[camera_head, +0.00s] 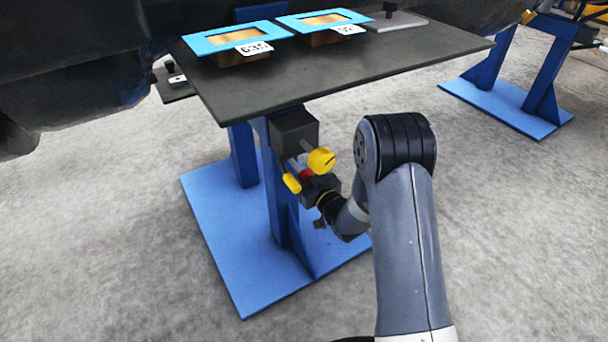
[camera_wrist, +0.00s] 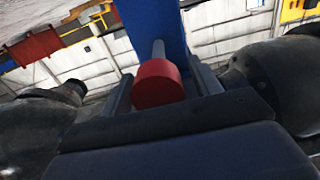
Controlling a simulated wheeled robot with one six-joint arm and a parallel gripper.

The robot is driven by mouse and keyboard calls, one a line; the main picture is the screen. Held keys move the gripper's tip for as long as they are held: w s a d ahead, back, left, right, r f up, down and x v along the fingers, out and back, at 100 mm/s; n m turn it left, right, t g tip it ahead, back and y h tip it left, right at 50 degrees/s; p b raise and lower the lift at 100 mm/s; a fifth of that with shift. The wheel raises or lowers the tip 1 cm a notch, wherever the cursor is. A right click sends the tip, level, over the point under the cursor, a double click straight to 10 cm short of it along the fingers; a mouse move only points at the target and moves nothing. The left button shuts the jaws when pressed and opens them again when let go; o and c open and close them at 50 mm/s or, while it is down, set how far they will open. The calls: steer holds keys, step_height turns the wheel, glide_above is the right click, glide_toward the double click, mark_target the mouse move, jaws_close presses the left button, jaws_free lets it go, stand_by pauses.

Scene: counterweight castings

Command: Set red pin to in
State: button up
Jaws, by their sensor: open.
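The red pin's round head (camera_wrist: 158,86) is in the middle of the wrist view, on a grey shaft (camera_wrist: 158,49) that leads to a blue post. A length of shaft shows between head and post. In the head view, the red head (camera_head: 305,174) is a small patch below the table, partly hidden. My gripper (camera_wrist: 162,76) is open, with one finger on each side of the red head; I cannot tell whether either touches it.
A dark block (camera_head: 293,134) is above, under the dark table (camera_head: 400,58). A blue stand (camera_head: 225,240) is below. Grey floor lies open on both sides.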

steer(key=shift+c, duration=0.4)
steer(key=c, duration=1.2)
steer(key=shift+w, duration=0.1)
jaws_close()
